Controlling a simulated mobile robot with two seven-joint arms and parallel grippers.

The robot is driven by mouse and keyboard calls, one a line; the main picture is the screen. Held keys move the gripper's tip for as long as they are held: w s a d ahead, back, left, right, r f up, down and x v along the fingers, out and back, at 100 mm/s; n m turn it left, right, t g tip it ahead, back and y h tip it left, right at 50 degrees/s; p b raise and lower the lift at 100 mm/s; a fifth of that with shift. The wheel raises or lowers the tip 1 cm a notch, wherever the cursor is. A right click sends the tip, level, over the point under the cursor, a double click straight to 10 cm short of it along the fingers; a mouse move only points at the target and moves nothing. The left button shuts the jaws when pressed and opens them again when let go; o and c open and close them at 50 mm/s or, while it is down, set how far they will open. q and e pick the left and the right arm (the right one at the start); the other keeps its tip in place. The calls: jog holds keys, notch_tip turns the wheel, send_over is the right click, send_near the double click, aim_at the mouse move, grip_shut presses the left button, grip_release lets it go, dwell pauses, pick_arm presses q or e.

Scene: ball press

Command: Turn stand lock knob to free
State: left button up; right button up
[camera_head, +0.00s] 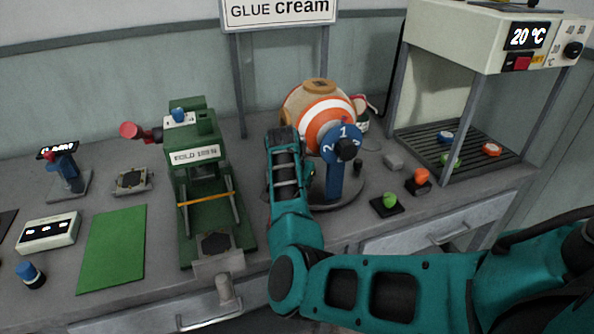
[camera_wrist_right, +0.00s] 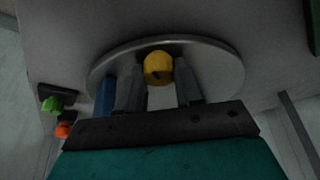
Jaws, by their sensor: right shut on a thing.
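The ball stand has a round grey base plate (camera_wrist_right: 222,70) and a blue post (camera_head: 334,180). In the head view it carries an orange, white and tan ball (camera_head: 312,108) and a blue numbered dial (camera_head: 343,133). A yellow knob (camera_wrist_right: 158,67), which looks like the stand lock knob, shows at the base in the right wrist view. My right gripper (camera_wrist_right: 160,82) is shut on this knob, with one finger on each side. In the head view my right arm hides the knob and the fingertips. My left gripper is in neither view.
A green press (camera_head: 200,165) stands to the left of my right arm. A heater (camera_head: 480,40) with a slatted tray stands at the far right.

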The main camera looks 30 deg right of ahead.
jog(key=shift+s+n+t+p, duration=0.1)
jog(key=shift+n+t+p, duration=0.25)
jog(key=shift+n, duration=0.55)
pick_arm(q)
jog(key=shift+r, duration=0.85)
pick_arm(e)
jog(key=shift+n+t+y, duration=0.35)
jog(key=shift+n+y, duration=0.45)
jog(key=shift+n, duration=1.1)
jog(key=o, duration=1)
jog(key=shift+o, duration=0.2)
